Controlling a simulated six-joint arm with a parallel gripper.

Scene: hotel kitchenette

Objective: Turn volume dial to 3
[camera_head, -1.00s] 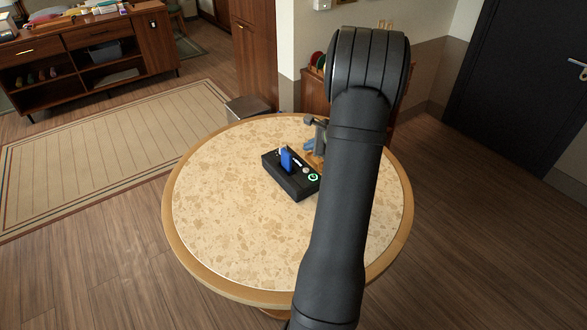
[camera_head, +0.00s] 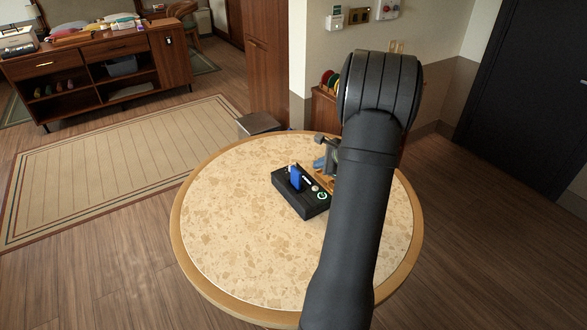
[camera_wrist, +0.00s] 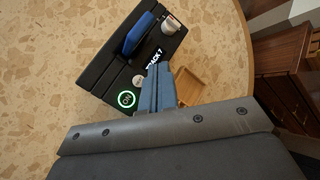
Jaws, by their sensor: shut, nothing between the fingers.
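A black box (camera_head: 302,203) lies on the round table. It carries an upright blue piece (camera_head: 295,179), a green lit ring (camera_head: 322,195) and a display, partly hidden, reading "ACK 7" in the wrist view. That view also shows a pale cylindrical knob (camera_wrist: 170,24) beside the blue piece (camera_wrist: 139,34) and a small pale round disc (camera_wrist: 137,80) near the ring (camera_wrist: 126,99). I cannot tell which is the volume dial; no number 3 is legible. My gripper (camera_wrist: 157,72) is shut and empty, its blue-grey fingers over the box's edge by the display. Contact is unclear.
A small wooden tray (camera_wrist: 190,86) lies close beside the fingers. The speckled round table (camera_head: 235,235) is bare on its left and front. A metal bin (camera_head: 258,123) stands behind it. My arm hides the table's right part.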

